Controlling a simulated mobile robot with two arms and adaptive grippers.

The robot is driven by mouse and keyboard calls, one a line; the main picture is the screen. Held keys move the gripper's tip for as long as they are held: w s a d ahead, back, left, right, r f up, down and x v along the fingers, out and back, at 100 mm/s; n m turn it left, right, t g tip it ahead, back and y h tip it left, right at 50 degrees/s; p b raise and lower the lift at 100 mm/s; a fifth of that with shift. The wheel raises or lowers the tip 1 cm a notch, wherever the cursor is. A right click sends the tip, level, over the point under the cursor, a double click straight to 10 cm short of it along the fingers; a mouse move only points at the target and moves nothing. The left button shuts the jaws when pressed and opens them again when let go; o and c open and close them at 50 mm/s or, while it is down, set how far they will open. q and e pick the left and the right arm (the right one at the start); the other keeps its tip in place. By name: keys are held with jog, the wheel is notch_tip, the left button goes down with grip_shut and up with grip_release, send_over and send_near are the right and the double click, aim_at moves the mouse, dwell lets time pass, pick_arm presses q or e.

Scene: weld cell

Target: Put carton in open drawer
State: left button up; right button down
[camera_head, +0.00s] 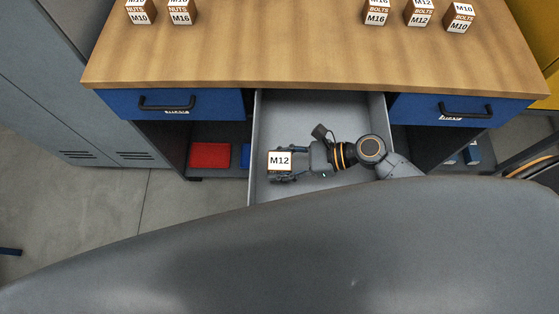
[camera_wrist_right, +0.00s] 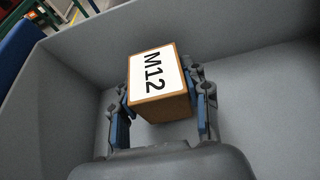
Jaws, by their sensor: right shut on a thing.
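The carton (camera_head: 279,161) is a small brown box with a white label that reads M12. My right gripper (camera_head: 281,164) is shut on it, one finger on each side. In the right wrist view the carton (camera_wrist_right: 158,83) sits between the blue finger pads of the gripper (camera_wrist_right: 162,100), with the grey drawer floor behind it. The open drawer (camera_head: 322,104) is grey and empty apart from my gripper and the carton, which are over its left part. I cannot tell whether the carton touches the floor. My left gripper is not in view.
A wooden bench top (camera_head: 300,50) lies above the drawer, with several labelled cartons along its back. Shut blue drawers (camera_head: 205,104) flank the open one. A red bin (camera_head: 210,155) stands on the shelf at left. Grey lockers (camera_head: 60,80) stand further left.

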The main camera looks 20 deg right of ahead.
jog(key=shift+f, duration=0.3)
jog(key=c, duration=0.7)
grip_release()
jog(key=shift+o, duration=0.2)
jog(key=shift+s, duration=0.1)
jog(key=shift+r, duration=0.2)
jog(key=shift+r+p, duration=0.3)
jog(key=shift+r, duration=0.25)
jog(key=b+v, duration=0.1)
jog(key=v, duration=1)
jog(key=shift+d, duration=0.45)
jog(key=shift+s, duration=0.1)
